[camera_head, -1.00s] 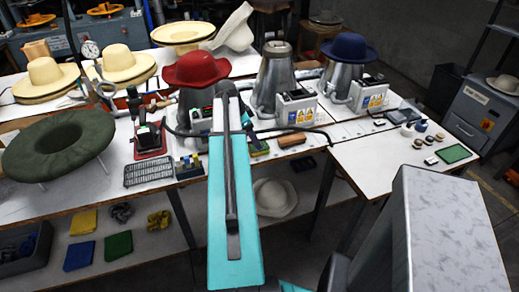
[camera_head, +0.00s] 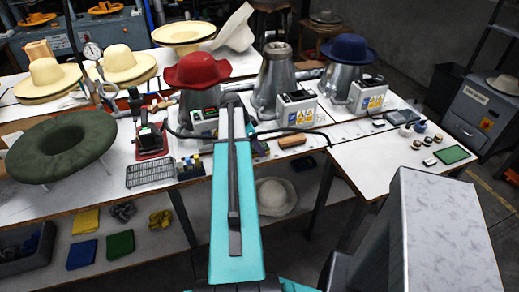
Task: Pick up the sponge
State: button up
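A small yellow-green block (camera_head: 264,149), which looks like the sponge, lies on the white table just right of my teal arm. The arm covers part of it. My gripper (camera_head: 251,130) is at the far end of the arm, as small dark parts beside the red hat's stand. It appears close to the block, but I cannot tell if it touches it. Its fingers are too small and too hidden to show whether they are open or shut.
A brown block (camera_head: 292,141) lies right of the yellow-green block. Metal hat stands, a red hat (camera_head: 197,70) and a blue hat (camera_head: 348,48) stand behind. A green felt hat (camera_head: 60,146) is at left. Folded cloths (camera_head: 120,244) lie on the lower shelf.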

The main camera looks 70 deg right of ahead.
jog(key=shift+s+d+f, duration=0.1)
jog(key=shift+s+f, duration=0.1)
jog(key=shift+f, duration=0.15)
dwell(0.3)
jog(key=c, duration=1.1)
